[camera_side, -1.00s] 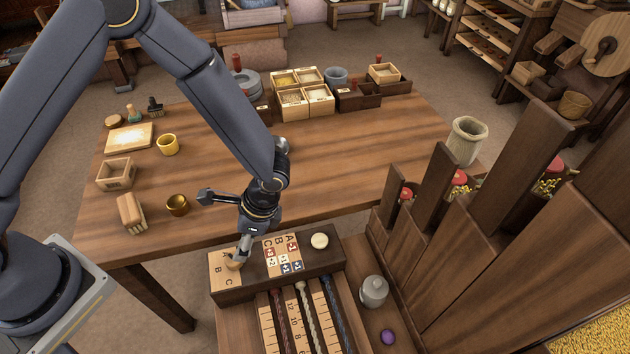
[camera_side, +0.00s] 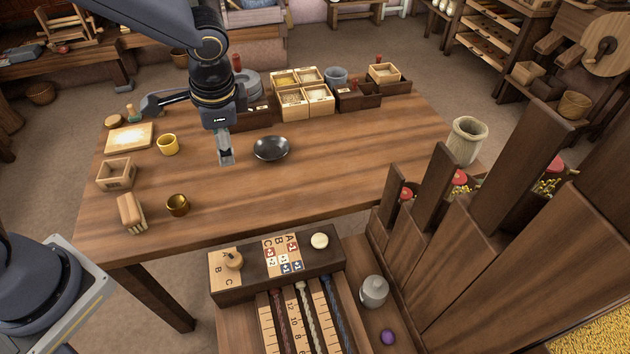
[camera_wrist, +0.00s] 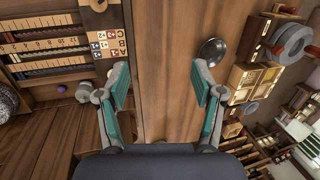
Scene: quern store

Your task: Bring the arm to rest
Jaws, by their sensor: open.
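My gripper (camera_side: 225,158) is over the wooden table (camera_side: 300,190) in the side view, pointing down, just left of a dark round bowl (camera_side: 271,149). In the wrist view my gripper (camera_wrist: 160,85) shows its two teal-padded fingers spread apart, with nothing between them but the bare tabletop beyond. The dark bowl also shows in the wrist view (camera_wrist: 212,51), beyond the right finger. The wooden knob (camera_side: 233,260) stands on the lettered board at the table's front, apart from my gripper.
Grain boxes (camera_side: 290,104) are at the back. Tall wooden bins (camera_side: 440,220) rise at the right.

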